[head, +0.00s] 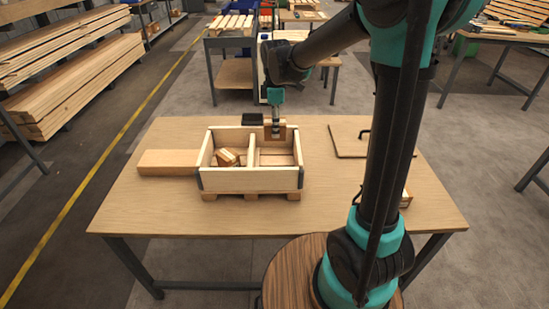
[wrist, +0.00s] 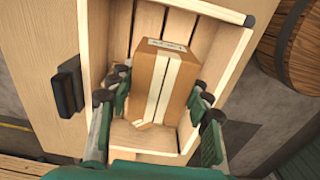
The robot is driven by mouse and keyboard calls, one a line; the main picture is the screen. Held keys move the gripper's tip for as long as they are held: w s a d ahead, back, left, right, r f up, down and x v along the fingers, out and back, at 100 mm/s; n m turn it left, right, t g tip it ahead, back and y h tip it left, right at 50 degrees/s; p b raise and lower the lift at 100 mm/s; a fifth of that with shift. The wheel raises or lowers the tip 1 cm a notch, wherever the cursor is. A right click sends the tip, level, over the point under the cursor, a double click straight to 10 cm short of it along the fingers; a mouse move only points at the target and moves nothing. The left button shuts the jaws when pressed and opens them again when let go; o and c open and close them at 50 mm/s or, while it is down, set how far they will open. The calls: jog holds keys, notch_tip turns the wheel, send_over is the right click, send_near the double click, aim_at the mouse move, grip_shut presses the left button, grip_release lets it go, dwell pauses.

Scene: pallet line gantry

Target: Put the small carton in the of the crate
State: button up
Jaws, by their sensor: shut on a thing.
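The wooden crate (head: 250,180) stands on the table, split by a divider into a left and a right compartment. My gripper (head: 275,136) points down at the back of the right compartment. It is shut on a brown carton (wrist: 165,85) with a pale tape stripe, its fingers on both sides in the wrist view. The held carton also shows in the head view (head: 283,131), overlapping the crate's back rim. Its exact height above the slatted floor is unclear. Another small taped carton (head: 228,158) lies tilted in the left compartment.
A flat wooden block (head: 168,162) lies left of the crate. A small black object (head: 252,119) is behind it. A thin brown panel (head: 348,146) with a dark handle lies at the right. The table (head: 180,215) is clear in front of the crate.

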notch_tip(320, 180, down, 14)
jog(key=shift+d+r, duration=0.1)
dwell(0.4)
jog(key=o, duration=1.4)
notch_tip(320, 180, up, 11)
jog(key=shift+s+d+r, duration=0.1)
jog(key=shift+r, duration=0.35)
jog(key=s+d+f+m+t, duration=0.1)
jog(key=s+d+f+m, duration=0.1)
jog(key=s+d+m, duration=0.4)
jog(key=s+d+f+m+t, duration=0.1)
jog(key=s+d+f+m, duration=0.2)
jog(key=s+d+m, duration=0.2)
jog(key=s+d+f+m+t, duration=0.2)
jog(key=s+d+m, duration=0.4)
jog(key=s+m, duration=0.1)
jog(key=shift+s+d+f, duration=0.15)
jog(key=shift+s, duration=0.3)
jog(key=shift+s+d+f, duration=0.15)
jog(key=shift+s, duration=0.25)
